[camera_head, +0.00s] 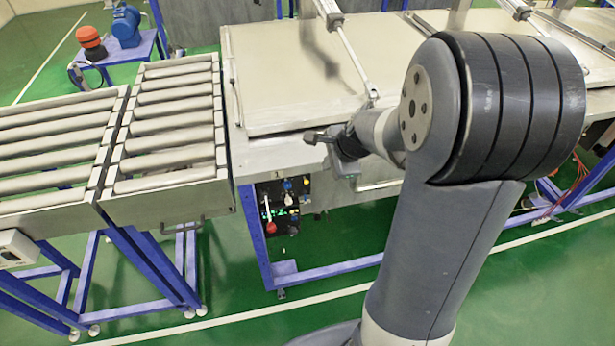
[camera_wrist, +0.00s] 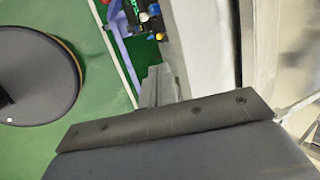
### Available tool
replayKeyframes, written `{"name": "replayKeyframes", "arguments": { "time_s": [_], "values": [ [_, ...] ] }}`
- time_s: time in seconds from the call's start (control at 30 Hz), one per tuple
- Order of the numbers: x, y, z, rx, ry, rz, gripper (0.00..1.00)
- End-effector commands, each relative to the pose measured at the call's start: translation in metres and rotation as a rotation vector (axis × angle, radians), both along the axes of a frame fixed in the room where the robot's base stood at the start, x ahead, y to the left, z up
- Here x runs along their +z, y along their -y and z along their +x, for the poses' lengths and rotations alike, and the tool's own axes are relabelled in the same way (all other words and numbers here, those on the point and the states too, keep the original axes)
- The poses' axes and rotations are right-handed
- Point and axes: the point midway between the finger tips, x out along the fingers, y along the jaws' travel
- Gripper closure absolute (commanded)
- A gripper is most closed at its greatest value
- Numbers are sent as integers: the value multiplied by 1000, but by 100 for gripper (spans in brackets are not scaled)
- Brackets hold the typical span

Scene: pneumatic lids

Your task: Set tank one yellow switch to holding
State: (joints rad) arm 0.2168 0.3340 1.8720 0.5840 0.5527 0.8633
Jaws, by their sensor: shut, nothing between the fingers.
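Tank one (camera_head: 240,160) is the grey metal tank with a closed flat lid (camera_head: 290,70); a small "1" shows on its front. A dark control panel (camera_head: 280,212) sits below its front edge at the left, with blue, red and green parts. A small yellow spot, perhaps the yellow switch (camera_wrist: 160,36), shows at the panel in the wrist view; its setting is too small to read. My gripper (camera_head: 312,137) is shut and empty, above and to the right of the panel by the tank's front edge, apart from the panel. Its fingers (camera_wrist: 158,84) also show in the wrist view.
Roller conveyors (camera_head: 165,130) on blue legs stand left of the tank. A lid cylinder rod (camera_head: 352,50) rises over the lid. A blue frame rail (camera_head: 335,272) runs low under the tank. The green floor in front of the panel is clear.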

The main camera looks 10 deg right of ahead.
Motion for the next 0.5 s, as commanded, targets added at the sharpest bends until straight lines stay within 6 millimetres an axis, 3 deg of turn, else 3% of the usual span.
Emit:
{"name": "replayKeyframes", "arguments": {
  "time_s": [0.2, 0.5],
  "values": [
    [-12, -3, 6, 3, -3, 0, 100],
    [-55, -13, 29, 3, -5, -1, 100]
  ]
}}
